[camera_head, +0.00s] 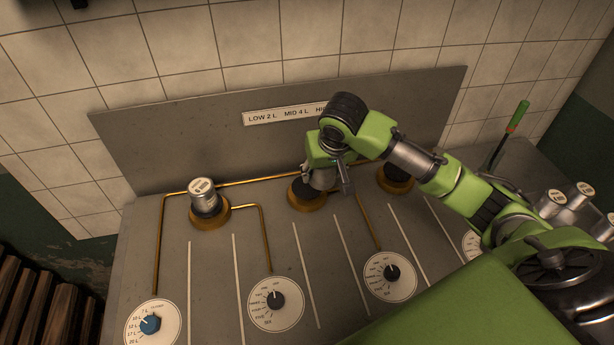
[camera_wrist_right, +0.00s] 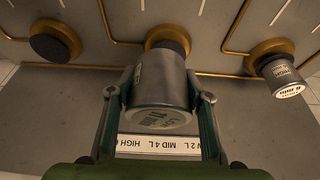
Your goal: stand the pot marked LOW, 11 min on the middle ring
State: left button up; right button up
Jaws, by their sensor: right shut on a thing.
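My right gripper (camera_head: 327,177) is shut on a grey metal pot (camera_head: 320,180) at the middle ring (camera_head: 304,203). In the right wrist view the pot (camera_wrist_right: 160,85) sits between the two fingers, and its lid reads "Low 11 min". Its base overlaps part of the middle ring (camera_wrist_right: 154,37) there, whose dark centre still shows beside it. I cannot tell whether the base touches the ring. The brass middle ring is partly hidden by the pot in the head view. My left gripper is not in view.
Another pot (camera_head: 205,197) stands on the left ring (camera_head: 211,219). The right ring (camera_head: 396,186) is bare and partly behind my right arm. A back panel (camera_head: 180,145) carries a label strip (camera_head: 275,115). Several dials line the front. More pots (camera_head: 553,205) stand at far right.

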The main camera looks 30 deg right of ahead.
jog(key=w+f, duration=0.1)
jog(key=w, duration=0.3)
jog(key=p, duration=0.2)
send_over(307, 187)
notch_tip(307, 187, down, 6)
jog(key=shift+f, duration=0.1)
notch_tip(307, 187, down, 3)
jog(key=shift+r, duration=0.1)
jog(key=shift+w+f, duration=0.1)
jog(key=shift+f, duration=0.15)
jog(key=shift+f, duration=0.2)
jog(key=o, duration=1.2)
jog(key=shift+o, duration=0.4)
